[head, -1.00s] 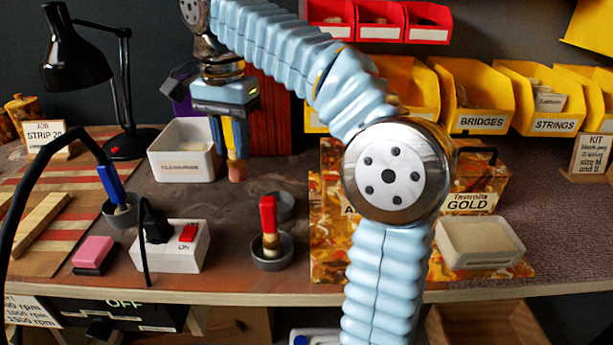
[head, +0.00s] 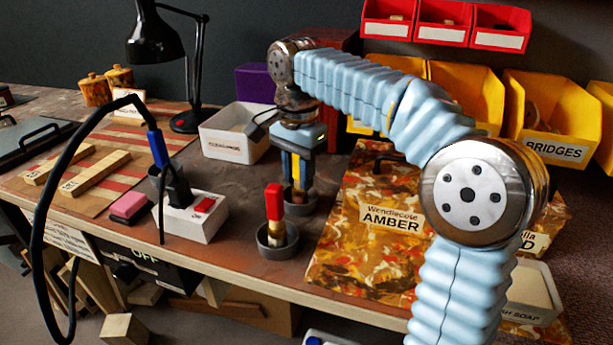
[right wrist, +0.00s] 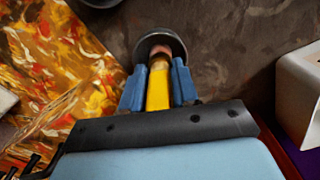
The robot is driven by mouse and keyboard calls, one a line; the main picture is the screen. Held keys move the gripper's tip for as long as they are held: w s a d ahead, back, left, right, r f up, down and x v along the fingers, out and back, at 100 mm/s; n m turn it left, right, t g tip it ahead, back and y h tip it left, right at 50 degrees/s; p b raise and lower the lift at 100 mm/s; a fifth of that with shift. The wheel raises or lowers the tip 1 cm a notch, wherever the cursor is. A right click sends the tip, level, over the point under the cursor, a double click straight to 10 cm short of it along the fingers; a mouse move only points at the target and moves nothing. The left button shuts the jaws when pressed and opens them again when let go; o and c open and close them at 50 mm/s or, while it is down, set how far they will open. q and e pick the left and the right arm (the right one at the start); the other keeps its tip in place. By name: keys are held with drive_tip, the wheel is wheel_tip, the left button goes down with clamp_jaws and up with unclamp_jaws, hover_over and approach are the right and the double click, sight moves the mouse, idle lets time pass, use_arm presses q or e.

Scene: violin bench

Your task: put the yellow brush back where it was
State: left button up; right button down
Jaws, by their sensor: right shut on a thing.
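The yellow brush (head: 296,172) hangs upright, tip down, between the blue fingers of my right gripper (head: 298,178), which is shut on its handle. Its tip is at a grey round cup (head: 298,208) behind the red brush. In the right wrist view the yellow handle (right wrist: 158,88) lies between the two fingers (right wrist: 158,90), and the pinkish tip shows within the cup's rim (right wrist: 183,47). I cannot tell whether the tip touches the cup's bottom. My left gripper is out of view.
A red brush (head: 274,203) stands in a front grey cup (head: 278,250), close by. A blue brush (head: 156,145) stands in another cup at the left. A white switch box (head: 192,220), a white bin (head: 238,135) and the amber box (head: 365,245) are around.

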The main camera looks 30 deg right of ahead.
drive_tip(key=shift+s+r, duration=0.1)
drive_tip(key=shift+r, duration=0.05)
drive_tip(key=c, duration=0.8)
unclamp_jaws()
drive_tip(key=shift+c, duration=0.2)
drive_tip(key=shift+r, duration=0.2)
wheel_tip(320, 180, up, 10)
drive_tip(key=shift+p, duration=0.9)
drive_tip(key=shift+r, duration=0.8)
